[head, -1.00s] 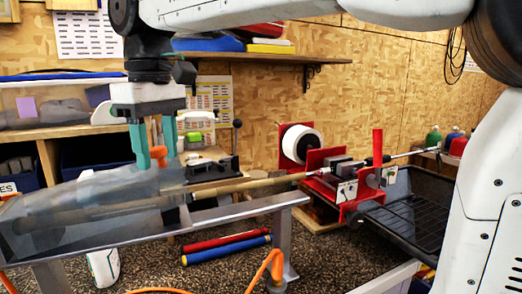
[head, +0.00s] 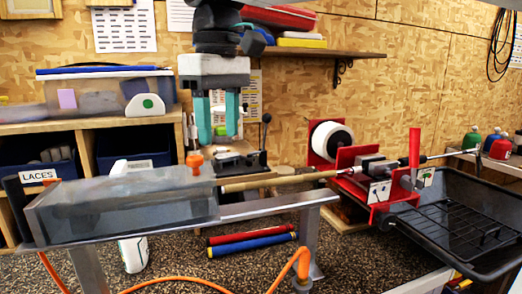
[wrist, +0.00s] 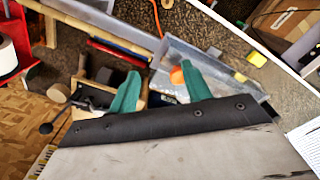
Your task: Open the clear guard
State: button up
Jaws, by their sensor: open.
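The clear guard (head: 120,212) is a long, see-through grey box lying over the left end of the metal bench rail. An orange knob (head: 195,158) stands on its top at the right end. A tan club shaft (head: 270,183) runs out from the guard's right end. My gripper (head: 218,140) points down, open and empty, with its teal fingers just above and right of the knob. In the wrist view the orange knob (wrist: 177,76) shows near the right-hand finger of my gripper (wrist: 160,70), beyond the fingertips. The guard (wrist: 205,62) is partly hidden by the fingers there.
A red vise (head: 380,190) clamps the shaft at the right, beside a black tray (head: 470,225). Shelves with a clear bin (head: 110,95) stand behind the guard. An orange hose (head: 300,262) and red and blue grips (head: 250,245) lie below the bench.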

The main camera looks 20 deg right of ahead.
jog(key=s+d+f+m, duration=0.2)
jog(key=s+d+f, duration=0.1)
jog(key=d, duration=0.3)
jog(key=shift+s+f, duration=0.4)
jog(key=shift+f, duration=0.3)
